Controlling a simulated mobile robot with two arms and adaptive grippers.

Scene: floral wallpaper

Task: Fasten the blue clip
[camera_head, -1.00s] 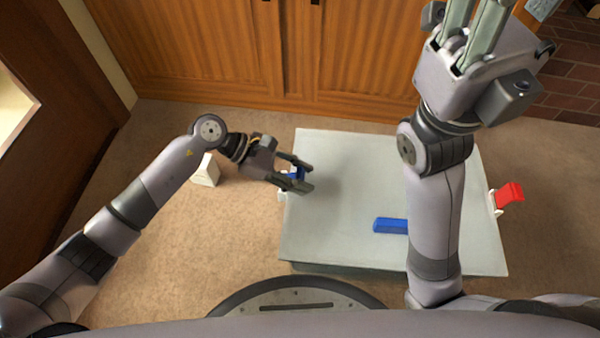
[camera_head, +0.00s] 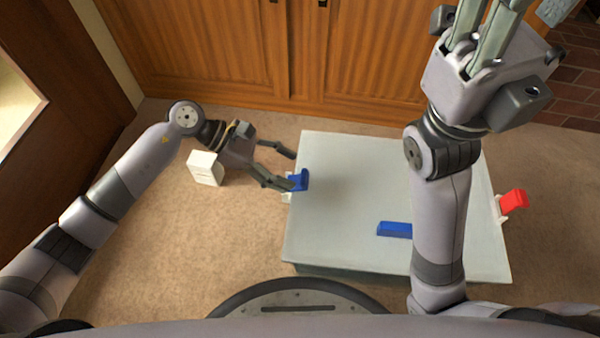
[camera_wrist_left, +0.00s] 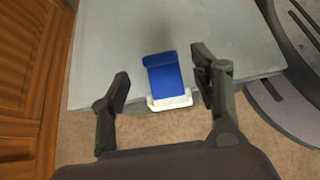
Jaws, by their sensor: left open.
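The blue clip (camera_head: 299,180) sits at the left edge of the grey box (camera_head: 340,240), its blue flap lying over the lid's edge. Its white base shows in the left wrist view below the blue flap (camera_wrist_left: 164,75). I cannot tell whether it is latched. My left gripper (camera_head: 293,169) is open at the box's left edge, holding nothing. In the left wrist view its fingers are spread on either side of the clip, apart from it. My right gripper (camera_head: 490,20) is raised high at the upper right, its fingertips cut off by the picture's top.
A red clip (camera_head: 514,200) stands tilted outward on the box's right side. A blue bar (camera_head: 395,229) lies on the lid, partly behind my right arm. A white block (camera_head: 205,168) is on the carpet left of the box. Wooden cabinets (camera_head: 210,50) stand behind.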

